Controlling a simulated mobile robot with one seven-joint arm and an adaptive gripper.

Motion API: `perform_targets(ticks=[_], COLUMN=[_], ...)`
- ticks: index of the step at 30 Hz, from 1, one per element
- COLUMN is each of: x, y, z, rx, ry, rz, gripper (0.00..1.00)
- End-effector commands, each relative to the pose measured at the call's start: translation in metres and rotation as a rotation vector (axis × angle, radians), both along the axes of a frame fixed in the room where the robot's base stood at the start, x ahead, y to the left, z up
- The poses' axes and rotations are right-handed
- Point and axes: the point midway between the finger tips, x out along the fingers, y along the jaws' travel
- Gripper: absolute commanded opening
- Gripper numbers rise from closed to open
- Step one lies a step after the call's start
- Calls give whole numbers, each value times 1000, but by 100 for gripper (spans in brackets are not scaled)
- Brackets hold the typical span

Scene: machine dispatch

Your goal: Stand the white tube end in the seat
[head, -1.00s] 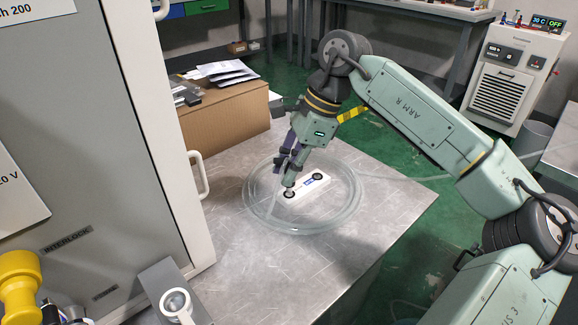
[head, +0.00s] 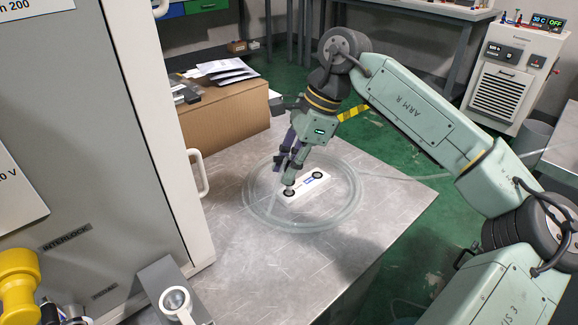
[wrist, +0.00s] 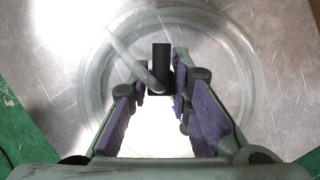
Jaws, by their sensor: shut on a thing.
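My gripper (head: 288,176) points down over the near-left end of a white plate (head: 304,186) on the metal table. The plate has two dark round seats, a near-left one (head: 289,192) right below my fingertips and a far-right one (head: 317,175), with a blue mark between. In the wrist view my gripper (wrist: 163,84) is shut at the tips near a black piece (wrist: 161,62). A pale tube (wrist: 132,62) runs from the upper left to that piece. The held tube end is mostly hidden by the fingers. I cannot tell whether it is inside the seat.
A loose coil of clear tubing (head: 300,228) rings the plate. A grey cabinet with a white handle (head: 199,174) stands at the left. A cardboard box (head: 225,112) with papers is at the back. The table's right front is clear.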

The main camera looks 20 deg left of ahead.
Motion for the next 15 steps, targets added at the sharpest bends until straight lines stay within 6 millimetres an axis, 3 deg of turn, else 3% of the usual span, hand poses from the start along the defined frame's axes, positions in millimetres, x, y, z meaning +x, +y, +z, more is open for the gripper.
perform_targets(ticks=[15], x=[0], y=[0], z=[-3], rx=[0], ry=[0], rz=[0], gripper=[0])
